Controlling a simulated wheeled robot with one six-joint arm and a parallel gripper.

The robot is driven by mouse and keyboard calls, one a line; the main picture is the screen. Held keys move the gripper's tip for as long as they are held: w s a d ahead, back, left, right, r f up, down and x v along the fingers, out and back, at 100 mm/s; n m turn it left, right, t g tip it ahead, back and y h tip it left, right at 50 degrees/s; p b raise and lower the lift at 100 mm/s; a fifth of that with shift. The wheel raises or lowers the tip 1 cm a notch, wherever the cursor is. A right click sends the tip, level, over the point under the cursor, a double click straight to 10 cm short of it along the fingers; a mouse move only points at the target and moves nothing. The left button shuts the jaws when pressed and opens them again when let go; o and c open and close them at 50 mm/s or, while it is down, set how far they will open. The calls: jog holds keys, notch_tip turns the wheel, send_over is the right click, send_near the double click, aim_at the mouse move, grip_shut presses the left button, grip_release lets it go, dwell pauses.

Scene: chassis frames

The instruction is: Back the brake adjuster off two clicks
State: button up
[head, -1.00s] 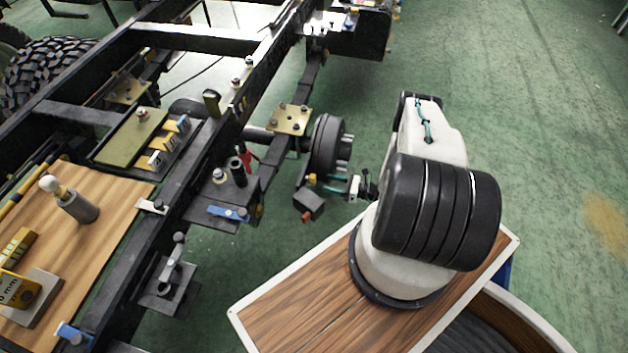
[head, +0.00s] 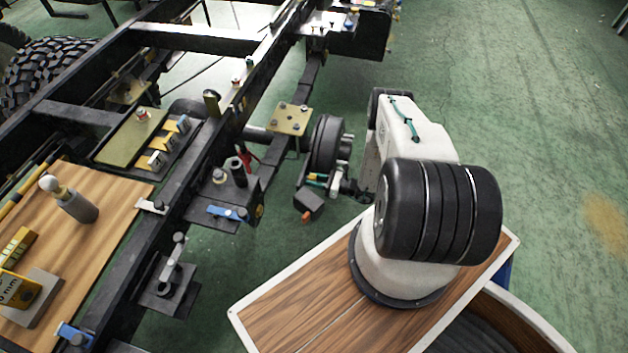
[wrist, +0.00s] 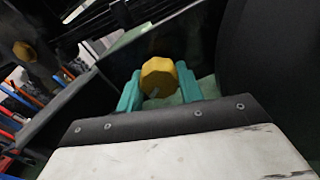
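The brake adjuster looks to be a yellow knob (head: 312,177), beside the black brake drum (head: 326,143) at the end of the axle. In the wrist view the yellow knob (wrist: 159,76) has flat sides and a small pale mark low on its face. My gripper (head: 319,181) is at the knob, right beside the drum. In the wrist view, the teal fingers of my gripper (wrist: 158,84) stand apart, one on each side of the knob. They look open around it; any contact is too small to tell.
A dark block with an orange-red tip (head: 309,201) hangs just below the knob. The black chassis rail (head: 200,150) runs along the left. A wooden board (head: 115,205) with a mallet-like tool (head: 70,200) lies on the frame. Green floor at right is clear.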

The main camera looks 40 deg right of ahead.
jog(key=shift+n, duration=0.4)
jog(key=n, duration=0.5)
jog(key=shift+d+n, duration=0.1)
jog(key=shift+n, duration=0.2)
jog(key=n, duration=0.5)
jog(key=shift+n, duration=0.3)
jog(key=o, duration=1)
jog(key=v, duration=0.7)
jog(key=shift+s+d, duration=0.25)
jog(key=shift+s, duration=0.05)
